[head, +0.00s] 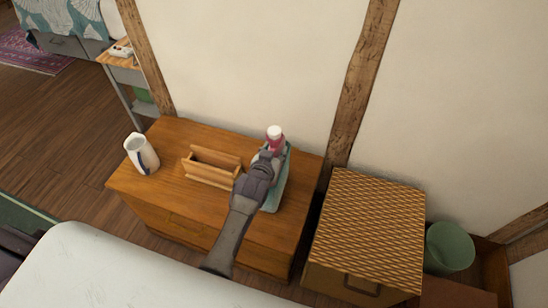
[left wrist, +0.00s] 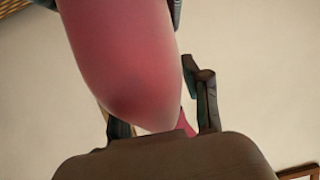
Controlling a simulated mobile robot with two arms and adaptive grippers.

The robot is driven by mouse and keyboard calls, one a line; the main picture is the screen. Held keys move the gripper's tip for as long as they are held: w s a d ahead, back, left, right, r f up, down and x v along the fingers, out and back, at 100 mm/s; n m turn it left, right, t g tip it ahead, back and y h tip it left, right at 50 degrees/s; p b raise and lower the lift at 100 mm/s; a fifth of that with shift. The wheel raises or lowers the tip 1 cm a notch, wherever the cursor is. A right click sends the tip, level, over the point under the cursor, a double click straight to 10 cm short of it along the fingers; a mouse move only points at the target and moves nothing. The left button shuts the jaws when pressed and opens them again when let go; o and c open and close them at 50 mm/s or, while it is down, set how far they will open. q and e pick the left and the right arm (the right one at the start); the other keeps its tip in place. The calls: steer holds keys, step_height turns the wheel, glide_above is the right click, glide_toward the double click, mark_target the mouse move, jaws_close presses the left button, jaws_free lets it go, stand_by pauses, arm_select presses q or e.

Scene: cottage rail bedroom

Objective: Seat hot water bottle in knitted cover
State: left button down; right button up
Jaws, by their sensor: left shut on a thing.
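The hot water bottle (head: 275,143) is pinkish red with a white top, and its upper end shows past my left gripper (head: 266,163) in the head view. My left gripper is shut on it above the chest of drawers. In the left wrist view the pink bottle (left wrist: 125,65) fills the upper middle, with a dark finger (left wrist: 207,100) to its right. A teal holder, seemingly the knitted cover (head: 274,195), stands under and beside the gripper. Teal edges flank the bottle at the top of the wrist view. The gripper hides how far the bottle is inside. My right gripper is not in view.
The wooden chest of drawers (head: 140,187) also bears a white jug (head: 141,154) and a wooden divided tray (head: 211,168). A woven-topped box (head: 370,225) and a green bin (head: 450,247) stand right. The wall is close behind; a white bed surface lies in front.

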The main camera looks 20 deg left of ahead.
arm_select(q)
step_height(320, 180, down, 2)
steer(key=shift+w+b, duration=0.15)
steer(key=shift+b, duration=0.3)
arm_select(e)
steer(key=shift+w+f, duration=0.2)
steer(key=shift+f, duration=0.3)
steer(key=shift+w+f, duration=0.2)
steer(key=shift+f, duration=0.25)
arm_select(q)
steer(key=shift+f, duration=0.1)
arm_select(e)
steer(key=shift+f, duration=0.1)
arm_select(q)
steer(key=c, duration=0.5)
jaws_free()
steer(key=shift+f, duration=0.1)
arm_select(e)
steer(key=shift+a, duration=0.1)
